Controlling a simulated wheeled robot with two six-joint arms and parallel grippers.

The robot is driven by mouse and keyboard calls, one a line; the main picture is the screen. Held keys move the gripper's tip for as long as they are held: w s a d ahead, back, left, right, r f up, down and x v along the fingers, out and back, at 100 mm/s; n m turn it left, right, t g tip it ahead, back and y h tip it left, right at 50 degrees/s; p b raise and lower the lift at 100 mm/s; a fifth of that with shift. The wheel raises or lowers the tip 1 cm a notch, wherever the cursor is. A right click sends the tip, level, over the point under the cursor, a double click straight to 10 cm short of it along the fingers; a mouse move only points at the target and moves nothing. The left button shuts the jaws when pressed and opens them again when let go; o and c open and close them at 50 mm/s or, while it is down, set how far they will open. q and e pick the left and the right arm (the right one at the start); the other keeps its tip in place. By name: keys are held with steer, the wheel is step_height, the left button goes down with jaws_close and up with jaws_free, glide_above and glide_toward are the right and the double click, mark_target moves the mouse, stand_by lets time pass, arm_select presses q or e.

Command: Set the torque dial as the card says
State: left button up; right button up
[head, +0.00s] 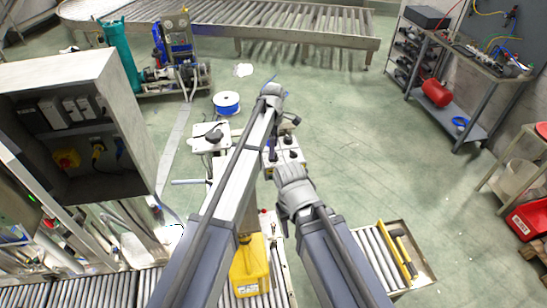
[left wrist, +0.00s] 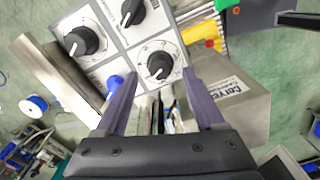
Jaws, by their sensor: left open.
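In the left wrist view a pale panel carries three visible black dials: one at upper left (left wrist: 82,41), one at top (left wrist: 132,12) and one at lower right (left wrist: 158,65). Each has printed markings too small to read. My left gripper (left wrist: 159,74) is open, its two fingers on either side of the lower right dial; I cannot tell whether they touch it. In the head view the dial panel (head: 286,164) is beyond my right arm, partly hidden by my arms. I cannot make out a card or which dial is for torque.
A grey box with printed lettering (left wrist: 232,102) is beside the panel in the left wrist view. An open cabinet (head: 75,75) stands at left, a yellow container (head: 248,270) below my arms.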

arm_select(q)
step_height(320, 180, down, 3)
steer(key=shift+r+b, duration=0.2)
steer(key=shift+b, duration=0.6)
arm_select(e)
step_height(320, 180, down, 3)
steer(key=shift+r, duration=0.2)
steer(key=shift+r, duration=0.1)
arm_select(q)
jaws_close()
